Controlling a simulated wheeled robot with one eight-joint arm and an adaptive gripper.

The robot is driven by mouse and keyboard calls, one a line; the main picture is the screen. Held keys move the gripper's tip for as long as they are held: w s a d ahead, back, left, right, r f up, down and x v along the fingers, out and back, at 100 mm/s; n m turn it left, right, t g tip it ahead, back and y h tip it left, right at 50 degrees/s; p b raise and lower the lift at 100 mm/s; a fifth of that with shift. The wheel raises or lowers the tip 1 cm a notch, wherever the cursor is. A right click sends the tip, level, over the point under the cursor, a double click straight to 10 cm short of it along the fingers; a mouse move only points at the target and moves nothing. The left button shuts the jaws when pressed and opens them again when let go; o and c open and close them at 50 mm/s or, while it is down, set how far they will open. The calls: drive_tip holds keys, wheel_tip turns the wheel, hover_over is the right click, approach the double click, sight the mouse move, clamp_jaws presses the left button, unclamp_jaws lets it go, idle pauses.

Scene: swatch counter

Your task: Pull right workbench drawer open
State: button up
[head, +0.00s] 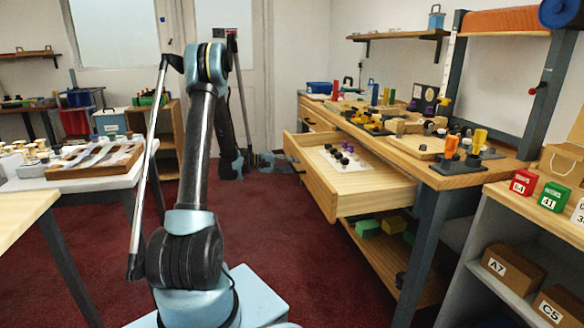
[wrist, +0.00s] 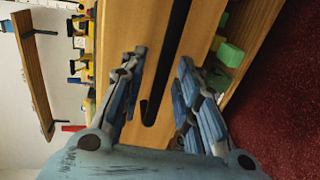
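The wooden workbench (head: 410,140) stands on the right in the head view. Its nearer, right drawer (head: 375,198) is pulled well out, with a pale sheet and several black and purple knobs inside. My gripper (head: 288,163) is at the outer face of this drawer, small and partly hidden in the head view. In the wrist view my gripper (wrist: 158,82) is open, its two fingers apart. A long dark handle (wrist: 170,60) runs between the fingers along a wooden front (wrist: 145,70). Contact with the handle cannot be told.
Green blocks (head: 380,226) lie on the bench's lower shelf. Tools and holders crowd the benchtop. A white shelf unit (head: 478,240) with boxes stands at the near right. A display table (head: 75,180) stands on the left.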

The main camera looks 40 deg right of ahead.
drive_tip(key=v, duration=1.2)
idle(0.3)
drive_tip(key=s+a+r+n+t+y, duration=0.2)
drive_tip(key=a+r+t+y, duration=0.1)
drive_tip(key=a, duration=0.9)
drive_tip(key=s+a+r+n+t+y, duration=0.1)
drive_tip(key=s+a+r+t+y, duration=0.2)
drive_tip(key=a, duration=0.8)
drive_tip(key=s+a+f+n+t+y, duration=0.1)
drive_tip(key=s+a+f+y, duration=0.1)
drive_tip(key=s+a, duration=0.4)
drive_tip(key=s+a+f+n+t+y, duration=0.1)
drive_tip(key=s+a, duration=0.4)
drive_tip(key=a, duration=0.8)
drive_tip(key=s+a+f+t+y, duration=0.1)
drive_tip(key=s+a+f+y, duration=0.3)
drive_tip(key=a, duration=0.5)
drive_tip(key=s, duration=0.2)
drive_tip(key=shift+s+a+n+t+y, duration=0.3)
drive_tip(key=shift+n+y, duration=0.1)
